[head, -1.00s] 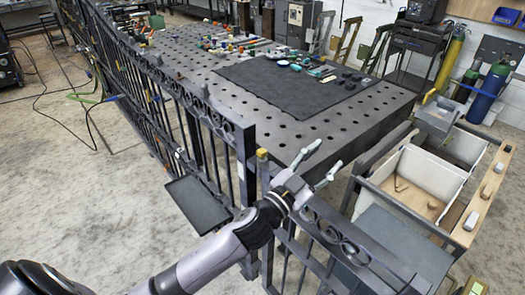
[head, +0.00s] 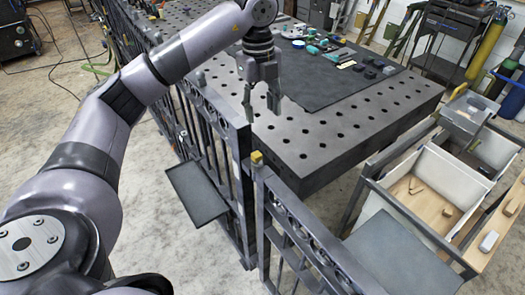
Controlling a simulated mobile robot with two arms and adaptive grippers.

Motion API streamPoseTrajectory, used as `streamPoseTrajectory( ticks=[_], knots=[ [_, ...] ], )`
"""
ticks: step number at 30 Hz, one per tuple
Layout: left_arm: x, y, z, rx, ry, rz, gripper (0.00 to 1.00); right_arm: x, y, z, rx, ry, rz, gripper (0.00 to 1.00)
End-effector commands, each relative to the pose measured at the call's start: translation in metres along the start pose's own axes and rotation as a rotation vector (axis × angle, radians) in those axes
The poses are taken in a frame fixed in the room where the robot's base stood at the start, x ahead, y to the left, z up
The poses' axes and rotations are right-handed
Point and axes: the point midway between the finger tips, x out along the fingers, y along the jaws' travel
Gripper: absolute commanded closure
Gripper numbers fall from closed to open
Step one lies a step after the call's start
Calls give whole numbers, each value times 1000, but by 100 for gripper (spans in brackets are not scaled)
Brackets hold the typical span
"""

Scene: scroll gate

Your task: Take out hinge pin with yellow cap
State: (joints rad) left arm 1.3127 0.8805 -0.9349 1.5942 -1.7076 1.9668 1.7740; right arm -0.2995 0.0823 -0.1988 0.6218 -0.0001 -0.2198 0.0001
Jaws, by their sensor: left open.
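The yellow cap of the hinge pin (head: 257,157) shows on top of the gate post, at the joint between the two iron gate panels. The pin below the cap is hidden in the hinge. My left gripper (head: 261,106) points down, open and empty, above the near edge of the perforated table (head: 310,150). In the picture it is above the yellow cap and apart from it. The left gate panel (head: 205,130) runs away to the back left, and the right gate panel (head: 300,235) runs toward the lower right. My right gripper is not in view.
A dark tray (head: 197,192) sticks out from the left gate panel. A black mat (head: 310,78) with small tools lies on the table. A cart with white bins (head: 430,190) stands at the right.

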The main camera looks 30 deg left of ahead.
Motion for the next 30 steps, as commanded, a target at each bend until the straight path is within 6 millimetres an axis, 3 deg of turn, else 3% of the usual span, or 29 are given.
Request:
streamPoseTrajectory(
  ticks=[5,8,21,26,30],
  knots=[
    [5,10,13,-46,-40,35,55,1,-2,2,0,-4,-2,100],
    [22,11,12,-45,-37,37,55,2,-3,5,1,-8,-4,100],
    [103,13,15,-43,-36,34,55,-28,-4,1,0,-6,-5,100],
    [114,13,16,-42,-37,31,55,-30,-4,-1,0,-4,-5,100],
    [126,14,14,-41,-35,35,55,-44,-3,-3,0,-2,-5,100]
  ],
)
